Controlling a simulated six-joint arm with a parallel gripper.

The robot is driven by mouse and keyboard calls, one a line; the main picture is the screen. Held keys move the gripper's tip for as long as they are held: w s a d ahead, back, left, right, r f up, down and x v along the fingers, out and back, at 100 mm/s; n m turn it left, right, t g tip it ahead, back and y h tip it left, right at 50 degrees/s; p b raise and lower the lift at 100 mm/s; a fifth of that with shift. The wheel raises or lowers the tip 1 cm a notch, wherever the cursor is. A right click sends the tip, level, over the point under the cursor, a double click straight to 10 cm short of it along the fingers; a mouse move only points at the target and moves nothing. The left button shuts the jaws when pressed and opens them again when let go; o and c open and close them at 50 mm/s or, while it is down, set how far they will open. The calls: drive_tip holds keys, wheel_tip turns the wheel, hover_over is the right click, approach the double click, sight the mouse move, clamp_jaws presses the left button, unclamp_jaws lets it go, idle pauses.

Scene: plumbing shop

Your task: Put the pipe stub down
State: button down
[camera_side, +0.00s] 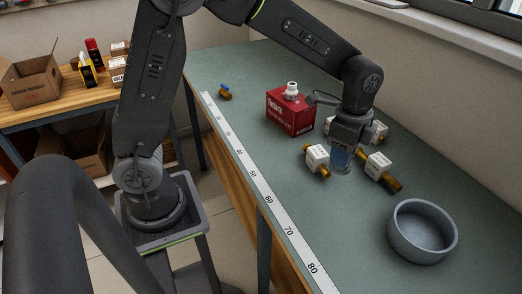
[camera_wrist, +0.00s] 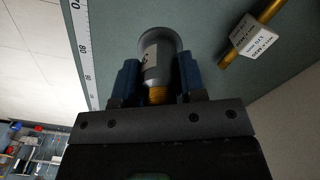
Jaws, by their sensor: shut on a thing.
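My gripper (camera_wrist: 158,82) is shut on the pipe stub (camera_wrist: 156,48), a grey cylinder with a dark mark and a brass-coloured threaded end, held between two blue fingers in the wrist view. In the side view my gripper (camera_side: 341,158) points down over the green bench (camera_side: 240,125), among small labelled fittings. The stub itself is hard to make out there, and I cannot tell whether it touches the bench.
White-labelled brass fittings lie close by, one at left (camera_side: 317,157) and one at right (camera_side: 380,168); others are partly hidden behind my gripper. A red box (camera_side: 290,112) with a white fitting (camera_side: 292,91) on top stands behind. A grey round bowl (camera_side: 421,246) stands in front right. A ruler strip (camera_side: 254,175) lines the bench edge.

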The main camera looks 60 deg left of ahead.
drive_tip(key=s+a+n, duration=0.2)
drive_tip(key=a+n, duration=0.2)
drive_tip(key=a, duration=0.6)
drive_tip(key=s+a+n, duration=0.3)
drive_tip(key=a, duration=0.7)
drive_tip(key=s+a+n, duration=0.8)
drive_tip(key=s+a, duration=0.4)
drive_tip(key=s, duration=0.1)
drive_tip(key=w+d+f, duration=0.2)
drive_tip(key=w, duration=0.1)
drive_tip(key=w+d+f, duration=0.2)
drive_tip(key=w, duration=0.1)
drive_tip(key=w+d+f, duration=0.2)
drive_tip(key=w+f, duration=0.1)
drive_tip(key=shift+w+d, duration=0.1)
drive_tip(key=shift+w, duration=0.05)
drive_tip(key=shift+f, duration=2.05)
drive_tip(key=shift+f, duration=0.1)
drive_tip(key=c, duration=0.7)
unclamp_jaws()
drive_tip(key=shift+f, duration=0.1)
